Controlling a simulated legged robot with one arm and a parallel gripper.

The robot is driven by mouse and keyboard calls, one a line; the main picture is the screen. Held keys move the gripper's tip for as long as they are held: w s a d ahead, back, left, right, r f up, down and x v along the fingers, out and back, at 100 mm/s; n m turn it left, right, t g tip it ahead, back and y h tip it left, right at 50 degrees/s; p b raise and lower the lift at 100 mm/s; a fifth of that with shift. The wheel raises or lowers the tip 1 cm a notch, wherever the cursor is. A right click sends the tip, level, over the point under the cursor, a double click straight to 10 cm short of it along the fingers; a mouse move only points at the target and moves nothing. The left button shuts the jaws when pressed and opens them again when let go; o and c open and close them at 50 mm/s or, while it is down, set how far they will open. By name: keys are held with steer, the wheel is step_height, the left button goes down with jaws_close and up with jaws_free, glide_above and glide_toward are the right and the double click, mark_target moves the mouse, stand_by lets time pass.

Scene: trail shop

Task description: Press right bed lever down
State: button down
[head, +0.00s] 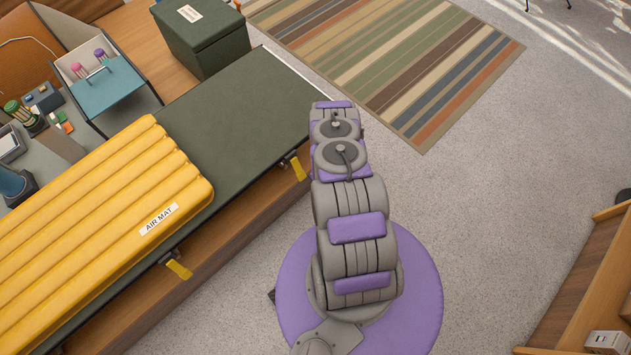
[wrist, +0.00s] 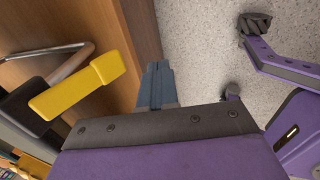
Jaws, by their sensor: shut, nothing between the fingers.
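The bed (head: 245,110) has a dark green top and a wooden front side, with two yellow levers on that side. The right lever (head: 299,168) sits on a dark bracket near the bed's far end; the left lever (head: 179,269) sits nearer. In the wrist view, one yellow lever (wrist: 80,88) sticks out from a dark mount, beside a metal bar, and looks roughly level. My gripper (wrist: 158,68) is shut and empty, to the right of that lever and apart from it, before the wood side. In the head view my arm hides the gripper.
A yellow air mat (head: 100,205) lies on the bed's near part. A green box (head: 203,35) and an open bin (head: 105,88) stand behind. A striped rug (head: 400,60) lies beyond. Grey floor (head: 480,210) is open on the right, up to a wooden shelf (head: 590,290).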

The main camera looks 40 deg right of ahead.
steer(key=s+r+p, duration=0.2)
steer(key=s+r, duration=0.1)
steer(key=s, duration=0.3)
steer(key=shift+s+d+r, duration=0.2)
steer(key=shift+s+d, duration=0.05)
steer(key=shift+s, duration=0.15)
steer(key=shift+a, duration=0.1)
